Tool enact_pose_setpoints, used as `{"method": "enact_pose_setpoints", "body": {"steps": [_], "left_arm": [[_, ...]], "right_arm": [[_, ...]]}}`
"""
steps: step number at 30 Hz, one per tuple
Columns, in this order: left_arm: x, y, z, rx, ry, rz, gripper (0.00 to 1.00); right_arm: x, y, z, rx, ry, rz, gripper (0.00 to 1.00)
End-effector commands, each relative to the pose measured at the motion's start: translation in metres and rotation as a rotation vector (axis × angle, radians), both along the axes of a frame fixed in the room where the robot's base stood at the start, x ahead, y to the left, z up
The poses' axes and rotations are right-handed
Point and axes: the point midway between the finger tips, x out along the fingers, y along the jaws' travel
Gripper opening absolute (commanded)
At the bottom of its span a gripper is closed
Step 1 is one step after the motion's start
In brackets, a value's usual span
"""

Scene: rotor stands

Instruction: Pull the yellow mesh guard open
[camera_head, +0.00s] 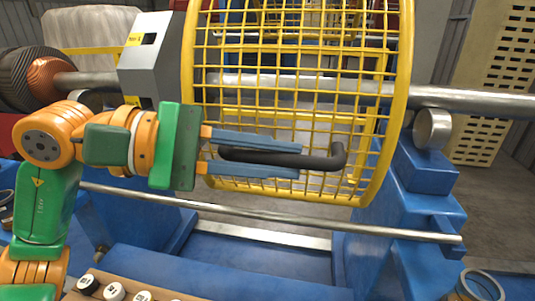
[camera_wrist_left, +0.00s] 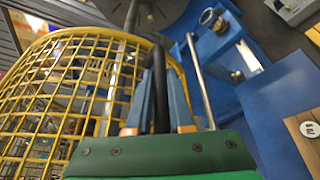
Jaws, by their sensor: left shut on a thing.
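The yellow mesh guard (camera_head: 290,85) stands in the middle of the head view, a curved yellow grid in front of a metal shaft. A black bar handle (camera_head: 325,160) is fixed near its lower edge. My left gripper (camera_head: 300,160) comes in from the left, with its two blue fingers above and below the handle, shut on it. In the left wrist view the handle (camera_wrist_left: 158,85) lies between the fingers (camera_wrist_left: 162,90), and the guard (camera_wrist_left: 70,90) fills the left side. My right gripper is not in view.
A blue stand (camera_head: 415,215) is at the right, with a thin metal rail (camera_head: 270,217) below the guard. The long shaft (camera_head: 470,101) runs across behind the guard. A wooden board with round labelled pieces (camera_head: 112,291) is at the bottom left. A grey box (camera_head: 150,60) is left of the guard.

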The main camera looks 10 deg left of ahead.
Motion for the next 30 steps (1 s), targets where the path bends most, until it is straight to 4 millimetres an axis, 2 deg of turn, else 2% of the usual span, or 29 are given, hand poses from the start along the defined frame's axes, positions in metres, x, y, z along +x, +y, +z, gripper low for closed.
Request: {"method": "enact_pose_setpoints", "body": {"steps": [5,6,9,19,27,30], "left_arm": [[-0.001,-0.001,-0.003,0.006,0.006,-0.004,0.0],[-0.001,-0.001,-0.003,0.006,0.006,-0.004,0.23],[-0.001,0.0,-0.002,0.005,0.004,-0.003,0.49],[-0.001,0.004,-0.001,0.002,0.003,0.0,0.5],[-0.017,0.054,0.01,0.001,0.002,0.001,0.5],[-0.02,0.064,0.013,0.001,0.004,-0.001,0.5]], "right_arm": [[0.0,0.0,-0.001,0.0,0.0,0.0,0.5],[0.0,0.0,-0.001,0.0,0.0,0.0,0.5],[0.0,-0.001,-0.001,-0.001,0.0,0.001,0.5],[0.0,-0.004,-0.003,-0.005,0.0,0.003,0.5],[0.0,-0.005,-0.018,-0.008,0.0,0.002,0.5],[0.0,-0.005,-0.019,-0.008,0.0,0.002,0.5]]}}
